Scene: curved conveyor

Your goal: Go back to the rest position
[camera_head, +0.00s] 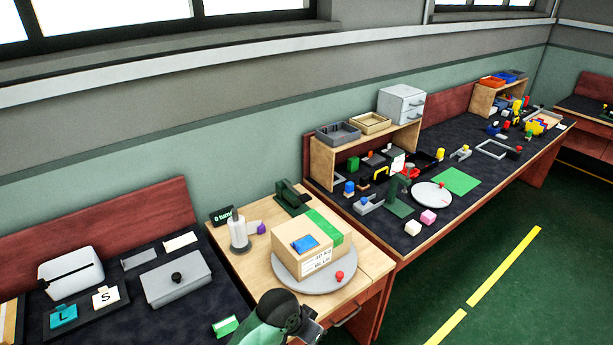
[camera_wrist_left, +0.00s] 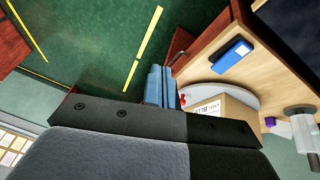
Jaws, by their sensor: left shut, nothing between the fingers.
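My left gripper (camera_head: 314,326) is at the bottom edge of the head view, at the end of a green and black arm, in front of the round turntable. In the left wrist view its two blue-grey fingers (camera_wrist_left: 159,86) lie together, shut with nothing between them, and point toward the floor and the wooden table's edge. The gripper appears apart from the carton (camera_head: 305,250) and the turntable (camera_head: 318,284). The table directly under it is partly hidden by the arm. My right gripper is in neither view.
The carton, with green tape and a white label, sits on the turntable on the wooden table (camera_head: 236,268). A red knob (camera_head: 339,276) is on the rim. A blue object (camera_wrist_left: 232,54) lies near the table edge. A grey lidded box (camera_head: 176,282) stands left. Open green floor (camera_head: 490,240) lies right.

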